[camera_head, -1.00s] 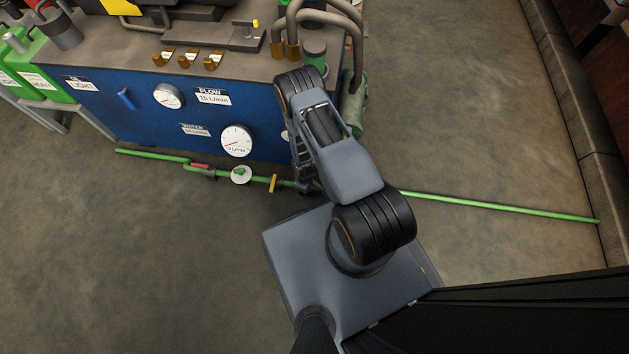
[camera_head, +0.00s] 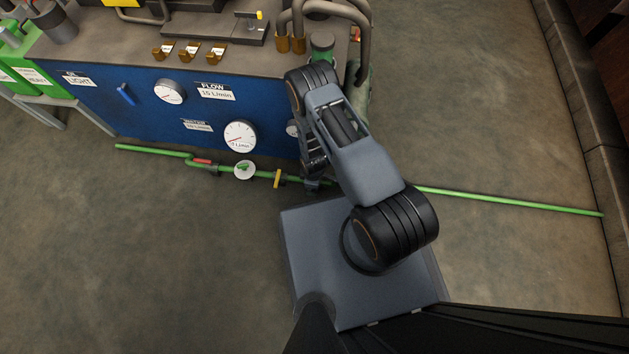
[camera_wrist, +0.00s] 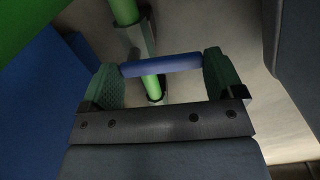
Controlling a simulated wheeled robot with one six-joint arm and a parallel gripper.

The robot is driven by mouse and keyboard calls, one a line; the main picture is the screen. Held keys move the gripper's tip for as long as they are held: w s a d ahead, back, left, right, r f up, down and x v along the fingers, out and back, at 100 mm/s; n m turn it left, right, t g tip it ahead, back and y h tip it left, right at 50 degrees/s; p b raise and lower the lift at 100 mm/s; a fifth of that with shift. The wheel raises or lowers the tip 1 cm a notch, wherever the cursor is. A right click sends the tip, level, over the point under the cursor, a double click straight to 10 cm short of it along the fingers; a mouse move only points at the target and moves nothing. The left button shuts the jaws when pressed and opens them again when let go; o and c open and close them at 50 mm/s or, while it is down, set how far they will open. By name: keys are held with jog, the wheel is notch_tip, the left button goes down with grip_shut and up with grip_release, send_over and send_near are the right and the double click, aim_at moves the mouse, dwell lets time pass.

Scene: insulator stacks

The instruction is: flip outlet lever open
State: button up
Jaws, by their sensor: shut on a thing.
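A blue lever bar (camera_wrist: 160,66) spans between the two green finger pads of my gripper (camera_wrist: 163,76) in the wrist view. The fingers are shut on it, one pad at each end. A green pipe (camera_wrist: 154,88) with a grey fitting (camera_wrist: 138,42) runs behind the lever. In the head view my arm bends down at the right end of the blue panel (camera_head: 150,119), close to the green floor pipe (camera_head: 500,200). The gripper and the held lever are mostly hidden there by my arm.
Along the pipe sit a red lever (camera_head: 203,161), a white disc with a green handle (camera_head: 244,169) and a yellow lever (camera_head: 278,178). Gauges, including a large one (camera_head: 240,136), and another blue handle (camera_head: 125,94) are on the panel. The floor in front is open.

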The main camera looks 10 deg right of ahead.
jog(key=shift+s, duration=0.1)
jog(key=o, duration=1.1)
jog(key=shift+c, duration=0.2)
jog(key=shift+r, duration=0.1)
notch_tip(320, 180, up, 14)
jog(key=p, duration=0.6)
jog(key=shift+f, duration=0.2)
